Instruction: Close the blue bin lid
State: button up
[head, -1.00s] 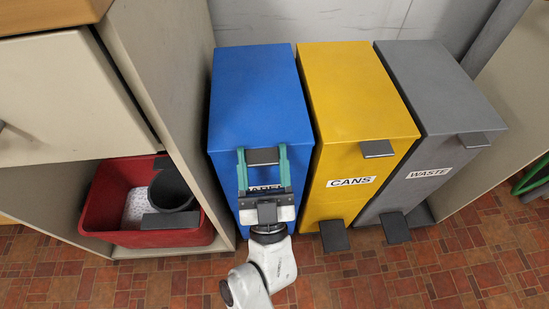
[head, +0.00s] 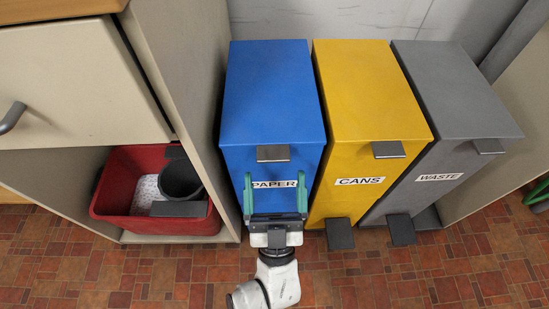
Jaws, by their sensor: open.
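The blue bin (head: 237,166) stands at the left of a row of three bins and carries a PAPER label. Its blue lid (head: 267,95) lies flat on top, flush with the body, and looks shut. A dark grey lid handle (head: 273,153) sticks out at the lid's front edge. My gripper (head: 274,182) is in front of the bin, below the handle. Its two green fingers are spread on either side of the label, with nothing between them. The lower front of the blue bin is hidden behind my gripper.
A yellow CANS bin (head: 368,95) and a grey WASTE bin (head: 455,90) stand to the right, lids down, with pedals near the floor. A cabinet (head: 185,95) stands close on the left, with a red tub (head: 125,190) inside. The tiled floor in front is clear.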

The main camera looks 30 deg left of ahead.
jog(key=v, duration=0.5)
jog(key=shift+s+r, duration=0.1)
jog(key=shift+s, duration=0.1)
dwell(0.3)
